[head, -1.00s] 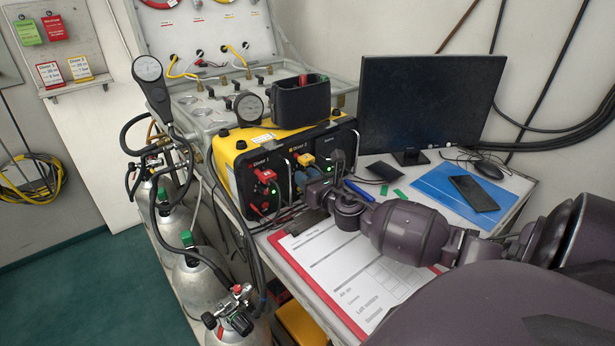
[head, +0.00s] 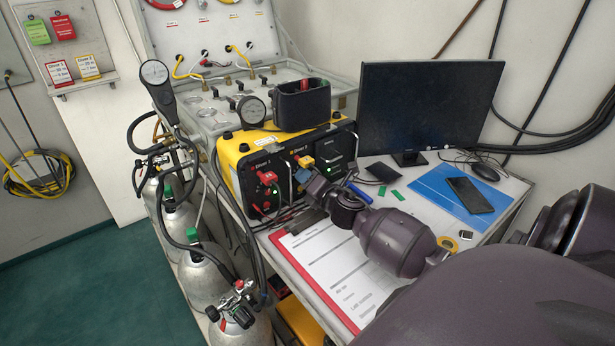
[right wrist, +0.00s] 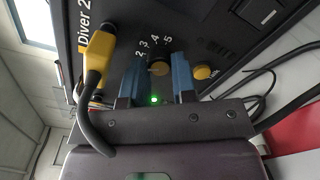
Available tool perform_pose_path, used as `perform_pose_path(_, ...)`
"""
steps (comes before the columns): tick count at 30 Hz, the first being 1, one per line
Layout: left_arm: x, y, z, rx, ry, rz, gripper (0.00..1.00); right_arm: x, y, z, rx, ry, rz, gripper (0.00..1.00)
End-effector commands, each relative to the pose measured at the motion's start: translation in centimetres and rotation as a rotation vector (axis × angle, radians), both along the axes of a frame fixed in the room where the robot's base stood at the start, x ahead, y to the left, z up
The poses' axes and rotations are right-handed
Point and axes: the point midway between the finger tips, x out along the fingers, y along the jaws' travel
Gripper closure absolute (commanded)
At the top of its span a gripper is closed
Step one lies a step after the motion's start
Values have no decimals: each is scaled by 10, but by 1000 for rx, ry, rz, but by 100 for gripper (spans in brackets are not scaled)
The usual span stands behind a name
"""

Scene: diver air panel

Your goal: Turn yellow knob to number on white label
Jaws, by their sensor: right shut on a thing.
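The gripper also shows at the panel front in the head view (head: 306,183). A white label (head: 262,139) sits on top of the yellow panel case; its writing is too small to read. My left gripper is not in view.
Beside the knob are a round yellow part (right wrist: 204,73) and a yellow plug (right wrist: 98,45) with a black cable. A clipboard (head: 318,262), monitor (head: 415,105) and blue folder (head: 440,188) are on the desk. Gas cylinders (head: 208,270) stand at left.

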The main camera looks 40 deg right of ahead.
Motion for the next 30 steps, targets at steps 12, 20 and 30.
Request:
perform_pose_path(12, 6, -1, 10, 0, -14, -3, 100, 0, 0, 1, 110, -13, -1, 98)
perform_pose_path(20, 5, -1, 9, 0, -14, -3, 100, 0, -1, 1, 114, -13, -1, 98)
perform_pose_path(30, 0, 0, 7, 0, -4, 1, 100, 0, -1, 0, 112, -13, -1, 49)
